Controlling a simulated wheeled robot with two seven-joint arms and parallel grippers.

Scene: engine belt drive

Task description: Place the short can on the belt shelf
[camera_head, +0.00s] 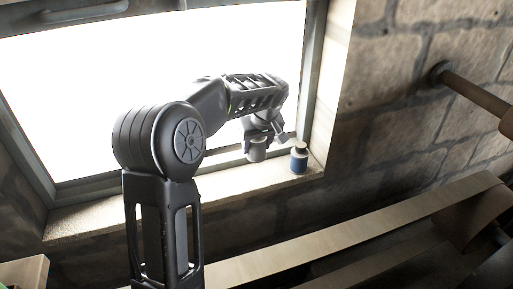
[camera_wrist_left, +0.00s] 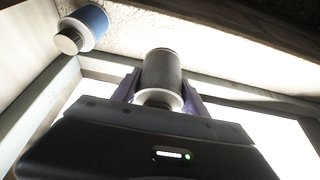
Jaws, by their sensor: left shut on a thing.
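A small grey can (camera_head: 257,151) is at the window sill, between the fingers of my left gripper (camera_head: 262,138). In the left wrist view, the grey can (camera_wrist_left: 162,72) sits between the two fingers of my left gripper (camera_wrist_left: 161,88), its lighter end toward the palm. The gripper is shut on it. I cannot tell whether the can touches the sill. A wide tan belt (camera_head: 350,236) runs below the window, from lower left to the right, and curves round at its right end. My right gripper is not in view.
The window frame (camera_head: 310,80) and stone wall (camera_head: 400,110) bound the space. A rod (camera_head: 475,90) juts from the wall.

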